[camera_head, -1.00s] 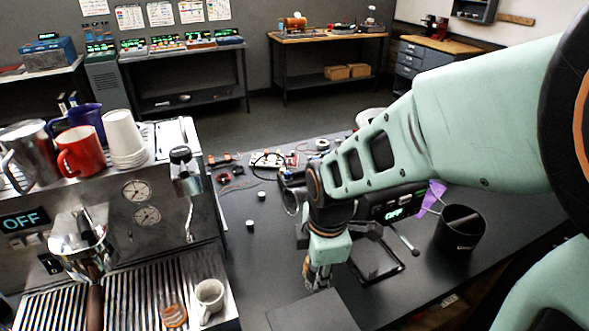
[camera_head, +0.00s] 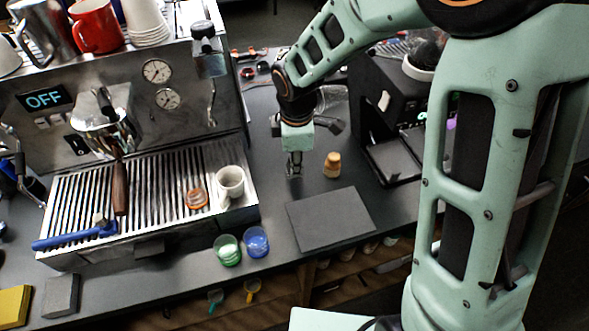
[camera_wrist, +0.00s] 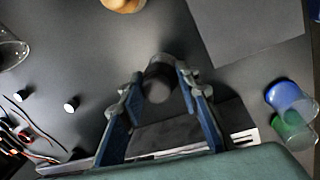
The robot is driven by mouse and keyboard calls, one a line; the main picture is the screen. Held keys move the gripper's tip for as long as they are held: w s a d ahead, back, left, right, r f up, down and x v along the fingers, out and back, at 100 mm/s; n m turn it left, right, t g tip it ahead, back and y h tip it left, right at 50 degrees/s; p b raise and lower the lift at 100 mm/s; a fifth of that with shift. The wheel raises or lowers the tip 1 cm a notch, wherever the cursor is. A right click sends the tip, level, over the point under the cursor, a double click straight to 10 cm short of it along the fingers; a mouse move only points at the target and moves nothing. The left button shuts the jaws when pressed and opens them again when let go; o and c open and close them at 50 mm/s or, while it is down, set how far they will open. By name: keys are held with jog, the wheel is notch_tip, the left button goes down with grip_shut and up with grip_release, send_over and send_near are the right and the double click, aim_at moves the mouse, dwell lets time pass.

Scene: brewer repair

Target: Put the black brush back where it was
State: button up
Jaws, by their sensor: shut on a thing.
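My gripper (camera_head: 294,168) is low over the dark counter (camera_head: 275,195), just right of the espresso machine and behind a flat grey mat (camera_head: 330,219). In the wrist view my gripper (camera_wrist: 172,82) is shut with its two blue fingers on either side of a dark cylindrical thing, which looks like the black brush (camera_wrist: 158,78). Only its rounded dark end shows clearly, and its bristles cannot be made out. In the head view the brush is too small and hidden by the fingers to tell apart. I cannot tell whether it touches the counter.
A small wooden-coloured piece (camera_head: 332,165) stands right of my gripper. The espresso machine (camera_head: 150,130) with a white cup (camera_head: 230,182) and a blue-handled brush (camera_head: 75,235) is at left. Green (camera_head: 228,250) and blue (camera_head: 256,242) cups stand in front. A black machine (camera_head: 385,110) stands right.

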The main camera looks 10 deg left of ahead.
jog(key=shift+w+a+f+b, duration=0.15)
jog(key=shift+f+b, duration=1.05)
jog(key=shift+f, duration=0.55)
jog(key=shift+f, duration=0.2)
jog(key=o, duration=1.2)
jog(key=shift+r, duration=0.1)
jog(key=r, duration=0.4)
jog(key=s+r, duration=0.1)
jog(key=r, duration=0.3)
jog(key=s+r, duration=0.1)
jog(key=r, duration=0.3)
jog(key=shift+d, duration=0.2)
